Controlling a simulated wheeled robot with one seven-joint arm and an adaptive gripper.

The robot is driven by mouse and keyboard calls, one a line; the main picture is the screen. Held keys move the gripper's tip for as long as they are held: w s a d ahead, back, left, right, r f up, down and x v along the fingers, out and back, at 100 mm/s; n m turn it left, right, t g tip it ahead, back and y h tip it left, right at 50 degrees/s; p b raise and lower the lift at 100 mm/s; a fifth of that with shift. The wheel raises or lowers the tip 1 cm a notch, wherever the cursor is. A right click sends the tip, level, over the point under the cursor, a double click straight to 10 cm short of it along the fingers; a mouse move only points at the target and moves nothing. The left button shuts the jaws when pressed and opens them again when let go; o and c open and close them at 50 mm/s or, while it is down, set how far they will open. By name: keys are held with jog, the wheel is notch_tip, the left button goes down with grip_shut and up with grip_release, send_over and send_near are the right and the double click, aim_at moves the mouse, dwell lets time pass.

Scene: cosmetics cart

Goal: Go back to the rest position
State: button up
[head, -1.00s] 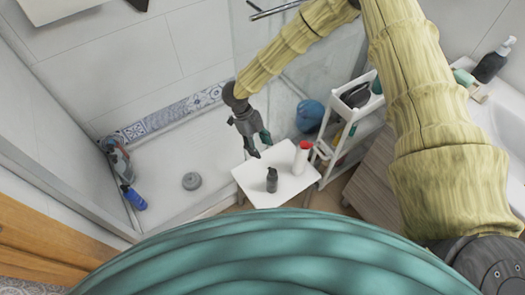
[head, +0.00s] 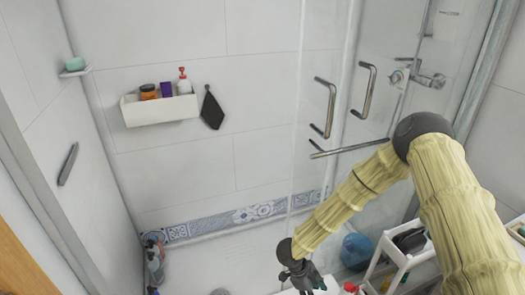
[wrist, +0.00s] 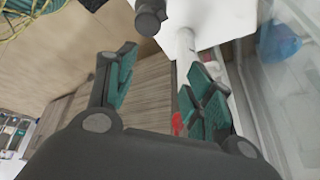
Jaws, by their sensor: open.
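My gripper (head: 306,284) is at the bottom edge of the head view, at the end of my yellow-covered arm, just left of a red-capped bottle (head: 350,287). In the wrist view, the two green-padded fingers of my gripper (wrist: 160,88) stand wide apart with nothing held between them. A dark bottle (wrist: 150,15) shows at the top of the wrist view, beyond the fingertips, against a white table top (wrist: 215,18). Most of the table is cut off in the head view.
A white shelf cart (head: 392,254) stands right of my gripper, with a blue round object (head: 356,247) beside it. A glass shower door with handles (head: 330,108) is behind my arm. A white wall shelf (head: 160,109) holds bottles and jars. Open shower floor lies left of my gripper.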

jog(key=s+d+f+n+t+y, duration=0.1)
jog(key=s+d+f+n+t, duration=0.1)
jog(key=s+n, duration=0.35)
jog(key=s+d+f+n+t, duration=0.2)
jog(key=s+f+n, duration=0.1)
jog(key=s+n, duration=0.3)
jog(key=s+r+n+g+y, duration=0.1)
jog(key=s+n+y, duration=0.1)
jog(key=s+n, duration=0.3)
jog(key=s+r+n+g+y, duration=0.1)
jog(key=s+n, duration=0.5)
jog(key=s, duration=0.6)
jog(key=shift+d+r+g+y, duration=0.25)
jog(key=shift+r+g+y, duration=0.05)
jog(key=shift+r+y, duration=0.2)
